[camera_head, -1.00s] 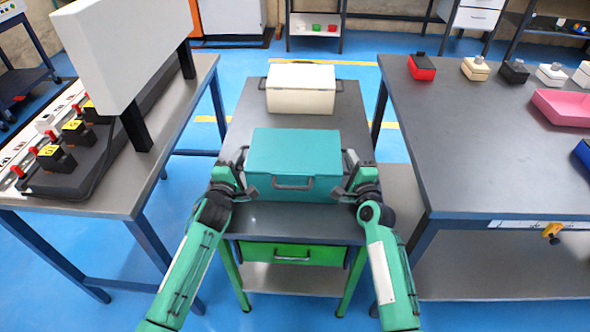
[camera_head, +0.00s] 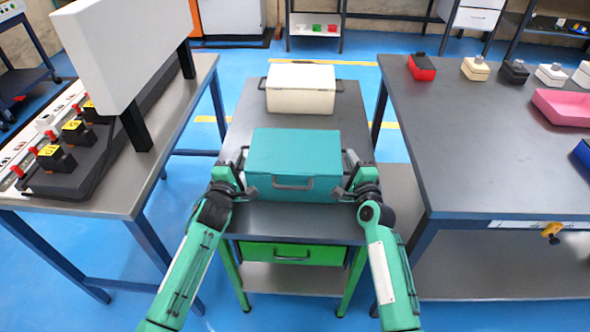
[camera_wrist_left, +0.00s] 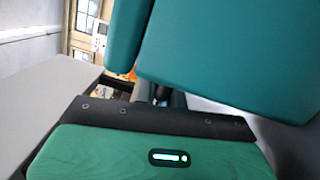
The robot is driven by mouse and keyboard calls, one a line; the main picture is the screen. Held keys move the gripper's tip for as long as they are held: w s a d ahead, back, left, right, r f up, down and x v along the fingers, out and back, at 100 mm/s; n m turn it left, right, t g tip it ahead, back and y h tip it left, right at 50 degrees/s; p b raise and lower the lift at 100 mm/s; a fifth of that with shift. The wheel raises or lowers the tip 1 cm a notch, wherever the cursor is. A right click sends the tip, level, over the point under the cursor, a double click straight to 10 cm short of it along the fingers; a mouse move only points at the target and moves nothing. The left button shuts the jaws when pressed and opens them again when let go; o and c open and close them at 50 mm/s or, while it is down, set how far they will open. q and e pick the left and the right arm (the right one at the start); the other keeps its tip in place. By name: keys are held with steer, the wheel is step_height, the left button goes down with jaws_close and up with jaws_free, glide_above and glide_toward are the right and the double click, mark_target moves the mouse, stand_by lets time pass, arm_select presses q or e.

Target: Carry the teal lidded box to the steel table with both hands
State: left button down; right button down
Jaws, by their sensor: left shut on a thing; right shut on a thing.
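The teal lidded box (camera_head: 293,153) is upright with its lid closed, at the near end of the dark-topped middle table (camera_head: 270,217). I cannot tell if it touches the tabletop. My left gripper (camera_head: 239,170) is shut on the box's left side. My right gripper (camera_head: 349,170) is shut on its right side. The arms and the box hide the fingertips and side handles. In the left wrist view, the teal box (camera_wrist_left: 230,55) fills the upper right, close to the gripper, and the jaws are not clear.
A cream lidded box (camera_head: 300,88) stands behind the teal box. The left table (camera_head: 130,195) holds a large white panel and a black device. The right table (camera_head: 460,130) carries small boxes and a pink bin (camera_head: 562,106); its left part is bare.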

arm_select(q)
steer(key=shift+r, duration=0.15)
arm_select(e)
steer(key=shift+r, duration=0.1)
arm_select(q)
steer(key=shift+r, duration=0.1)
arm_select(e)
steer(key=shift+r, duration=0.15)
